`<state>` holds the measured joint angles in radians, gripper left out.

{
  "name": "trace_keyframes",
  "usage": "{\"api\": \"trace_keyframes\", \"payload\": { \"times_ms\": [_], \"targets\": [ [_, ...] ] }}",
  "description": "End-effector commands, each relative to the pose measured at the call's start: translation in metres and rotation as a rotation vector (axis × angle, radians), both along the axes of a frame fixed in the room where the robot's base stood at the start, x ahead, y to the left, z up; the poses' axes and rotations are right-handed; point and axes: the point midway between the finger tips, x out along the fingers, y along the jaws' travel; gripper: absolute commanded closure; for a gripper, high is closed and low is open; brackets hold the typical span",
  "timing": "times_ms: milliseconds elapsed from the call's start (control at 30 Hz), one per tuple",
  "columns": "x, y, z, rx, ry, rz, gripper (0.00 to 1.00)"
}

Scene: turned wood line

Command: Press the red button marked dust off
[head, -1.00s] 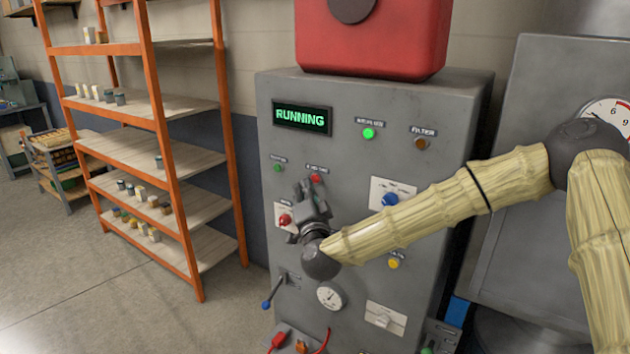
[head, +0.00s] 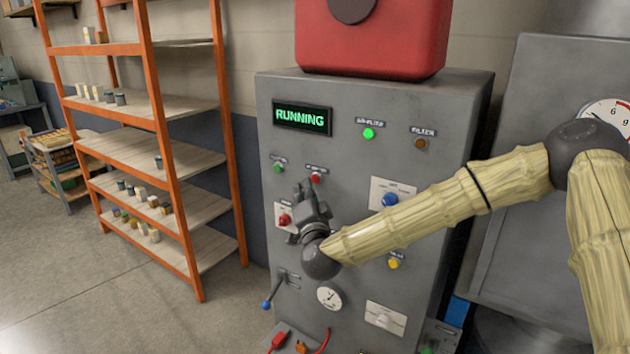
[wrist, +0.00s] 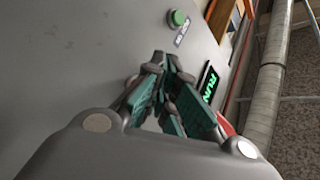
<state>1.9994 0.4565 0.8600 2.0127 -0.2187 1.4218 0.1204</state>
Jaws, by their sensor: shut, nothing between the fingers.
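A small red button (head: 316,177) is on the front of the grey cabinet (head: 345,270), with a label above it too blurred to read. It sits right of a green button (head: 278,168). My gripper (head: 304,187) is shut and empty, its fingertips just below and left of the red button. I cannot tell whether they touch the panel. In the wrist view my closed fingers (wrist: 163,62) point at the grey panel near the green button (wrist: 178,18), and the red button is not visible there.
A display (head: 302,118) on the cabinet reads RUNNING, and a green lamp (head: 369,134) is lit. A larger red knob (head: 285,220) is just left of my gripper. A blue knob (head: 390,200), yellow button (head: 394,263) and blue-tipped lever (head: 267,304) are nearby. Orange shelving (head: 158,110) stands left.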

Motion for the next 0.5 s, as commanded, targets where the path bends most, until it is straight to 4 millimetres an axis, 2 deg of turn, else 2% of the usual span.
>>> {"api": "trace_keyframes", "payload": {
  "times_ms": [500],
  "targets": [
    [0.0070, -0.0046, 0.0005, 0.001, 0.000, 0.000, 1.00]
  ]
}}
